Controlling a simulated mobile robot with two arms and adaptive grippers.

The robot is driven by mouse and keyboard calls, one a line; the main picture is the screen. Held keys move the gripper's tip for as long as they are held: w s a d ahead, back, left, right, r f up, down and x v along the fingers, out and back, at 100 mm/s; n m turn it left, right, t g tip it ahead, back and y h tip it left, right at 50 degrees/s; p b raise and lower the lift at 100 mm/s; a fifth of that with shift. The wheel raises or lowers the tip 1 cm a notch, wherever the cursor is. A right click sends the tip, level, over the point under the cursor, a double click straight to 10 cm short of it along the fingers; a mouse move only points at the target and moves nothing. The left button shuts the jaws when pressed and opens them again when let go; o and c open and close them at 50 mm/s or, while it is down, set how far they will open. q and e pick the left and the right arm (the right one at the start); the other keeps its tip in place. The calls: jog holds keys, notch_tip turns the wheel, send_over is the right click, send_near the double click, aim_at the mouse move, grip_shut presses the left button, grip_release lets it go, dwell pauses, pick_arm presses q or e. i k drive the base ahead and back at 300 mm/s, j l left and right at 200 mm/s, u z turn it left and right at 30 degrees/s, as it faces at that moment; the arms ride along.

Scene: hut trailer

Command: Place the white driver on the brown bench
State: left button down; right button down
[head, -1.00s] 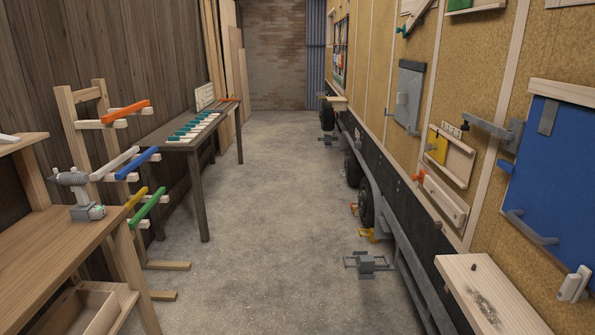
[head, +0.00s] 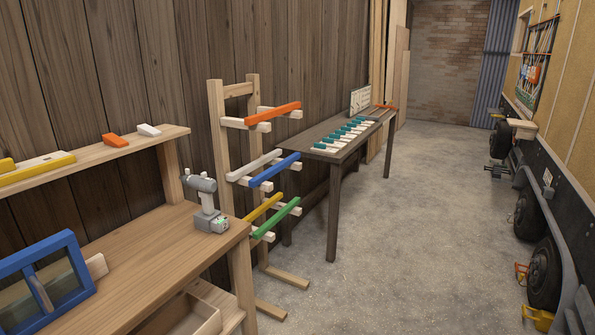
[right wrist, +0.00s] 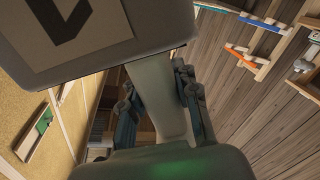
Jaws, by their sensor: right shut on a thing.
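In the right wrist view my right gripper (right wrist: 160,105) is shut around the pale grey-white handle of the driver (right wrist: 155,85). A bulky part with a dark angular mark fills the upper left of that view, and a rounded part with a green patch is at the bottom. The gripper and held driver are outside the head view. A dark brown bench (head: 303,142) stands along the plank wall, with a row of teal-and-white pieces on its top. My left gripper is in neither current view.
A grey-and-white drill (head: 207,205) stands on a lighter wooden workbench (head: 150,262) with a blue frame (head: 45,280). A wooden rack (head: 218,130) with coloured bars stands between the benches. Clear concrete floor (head: 420,220) lies right of them; trailer wheels (head: 545,270) line the right side.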

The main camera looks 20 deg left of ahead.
aim_at(172, 250)
jog(key=i+u, duration=0.35)
jog(key=i+l+u, duration=0.2)
jog(key=i+u, duration=0.2)
jog(key=i+l+u, duration=0.5)
jog(key=u, duration=0.3)
jog(key=i+l+u, duration=0.25)
jog(key=u, duration=0.25)
jog(key=i+l+u, duration=0.2)
jog(key=u, duration=0.25)
jog(key=i+l+u, duration=0.25)
jog(key=l+u, duration=0.25)
jog(key=i+l+u, duration=0.25)
jog(key=l, duration=0.15)
jog(key=i+j, duration=0.1)
jog(key=j, duration=0.05)
